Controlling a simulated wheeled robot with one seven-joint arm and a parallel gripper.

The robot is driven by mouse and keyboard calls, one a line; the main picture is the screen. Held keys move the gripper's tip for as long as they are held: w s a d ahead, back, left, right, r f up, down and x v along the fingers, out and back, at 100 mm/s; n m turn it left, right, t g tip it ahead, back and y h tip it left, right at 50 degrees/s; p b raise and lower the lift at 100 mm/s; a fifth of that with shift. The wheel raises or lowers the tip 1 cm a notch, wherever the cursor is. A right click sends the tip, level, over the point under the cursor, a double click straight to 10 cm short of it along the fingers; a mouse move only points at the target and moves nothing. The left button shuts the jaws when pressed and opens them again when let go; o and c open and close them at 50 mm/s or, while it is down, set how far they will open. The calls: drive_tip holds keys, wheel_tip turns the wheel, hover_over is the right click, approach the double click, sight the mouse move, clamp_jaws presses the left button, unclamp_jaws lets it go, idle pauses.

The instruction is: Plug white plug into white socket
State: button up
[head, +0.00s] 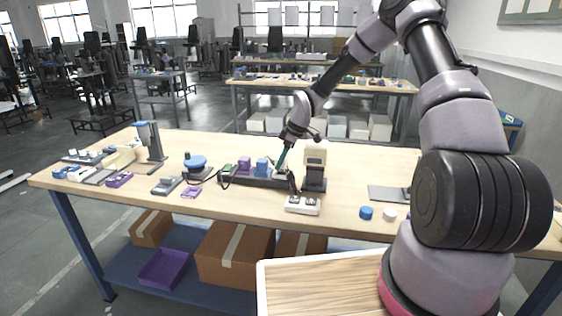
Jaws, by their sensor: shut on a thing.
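The white socket (303,205) is a small white block with dark openings on the front part of the wooden table, near its middle. My gripper (281,163) points down behind it and a little to its left, over the right end of a dark rack. It is shut on a small pale thing, which looks like the white plug (281,171); the plug is small and partly hidden at this distance. The plug is apart from the socket. A dark upright piece (291,183) stands between the rack and the socket.
The dark rack (252,181) holds green, purple and blue blocks. A cream and dark device (315,165) stands close on the right. Blue (366,212) and white (390,214) caps lie further right. Tools and parts crowd the left; the table's back middle is clear.

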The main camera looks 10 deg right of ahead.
drive_tip(key=shift+f, duration=0.6)
idle(0.4)
drive_tip(key=o, duration=1.5)
drive_tip(key=shift+s+f, duration=0.1)
drive_tip(key=shift+o, duration=0.2)
drive_tip(key=shift+r, duration=3.6)
